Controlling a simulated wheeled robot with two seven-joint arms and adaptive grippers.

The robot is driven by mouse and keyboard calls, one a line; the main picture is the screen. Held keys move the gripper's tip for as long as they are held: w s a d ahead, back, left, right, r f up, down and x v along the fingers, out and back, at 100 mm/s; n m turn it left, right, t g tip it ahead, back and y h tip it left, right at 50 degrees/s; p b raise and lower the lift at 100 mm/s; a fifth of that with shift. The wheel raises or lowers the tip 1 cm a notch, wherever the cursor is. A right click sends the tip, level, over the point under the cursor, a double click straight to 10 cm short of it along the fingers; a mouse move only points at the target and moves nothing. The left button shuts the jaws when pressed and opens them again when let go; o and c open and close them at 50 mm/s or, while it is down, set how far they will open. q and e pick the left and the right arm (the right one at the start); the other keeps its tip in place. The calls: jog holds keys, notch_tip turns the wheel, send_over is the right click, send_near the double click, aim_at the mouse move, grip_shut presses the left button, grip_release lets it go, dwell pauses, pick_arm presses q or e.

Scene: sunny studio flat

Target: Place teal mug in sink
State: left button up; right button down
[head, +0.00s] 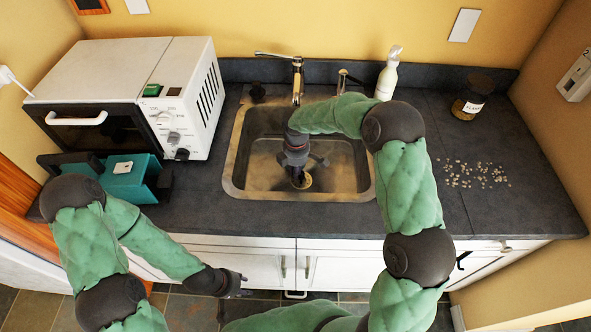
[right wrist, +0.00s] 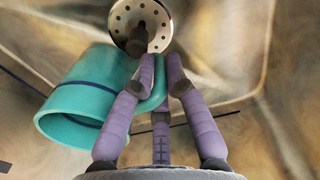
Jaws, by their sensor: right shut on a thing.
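The teal mug (right wrist: 85,100) shows in the right wrist view, its open end toward the lower left. My right gripper (right wrist: 158,88) is shut on the mug's handle, with the round metal drain (right wrist: 140,25) just beyond. In the head view, my right gripper (head: 299,174) reaches down into the sink (head: 236,160). The mug is hidden there behind my arm and gripper. I cannot tell whether the mug touches the sink's bottom. My left gripper (head: 236,285) hangs in front of the lower cabinets, away from the sink; its fingers are too small to judge.
A white microwave (head: 95,70) and a teal appliance (head: 133,184) stand left of the sink. The faucet (head: 297,75) and a white bottle (head: 387,78) stand behind it. A jar (head: 472,98) and scattered pale bits (head: 470,174) are on the right counter.

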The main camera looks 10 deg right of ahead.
jog(key=c, duration=1.2)
grip_release()
jog(key=shift+c, duration=0.2)
notch_tip(320, 180, up, 13)
jog(key=p, duration=0.3)
jog(key=shift+r+p, duration=0.15)
jog(key=shift+p, duration=0.15)
